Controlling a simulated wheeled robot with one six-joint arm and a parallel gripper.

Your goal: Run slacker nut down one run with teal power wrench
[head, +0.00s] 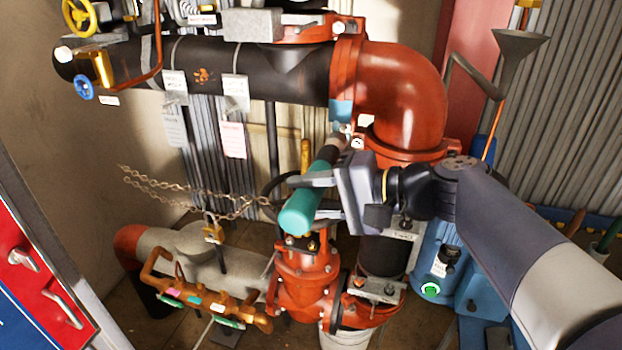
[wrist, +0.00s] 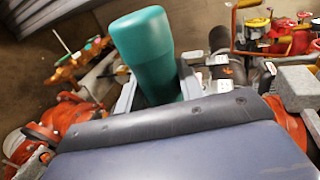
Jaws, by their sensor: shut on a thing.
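My gripper (head: 316,193) is shut on the teal power wrench (head: 300,210), around its teal body. The wrench is tilted, its dark nose (head: 332,148) pointing up and right toward the underside of the red flange (head: 346,62) where the black pipe meets the red elbow (head: 405,95). I cannot tell whether the nose touches a nut, or which nut is slacker. In the wrist view the teal wrench body (wrist: 146,50) stands between my jaws; its nose is hidden.
The black pipe (head: 270,70) with hanging tags crosses above the wrench. A chain (head: 190,195) with a padlock hangs at left, and a red valve (head: 303,275) stands below. A grey funnel (head: 508,45) is at upper right. A red panel (head: 40,262) stands at far left.

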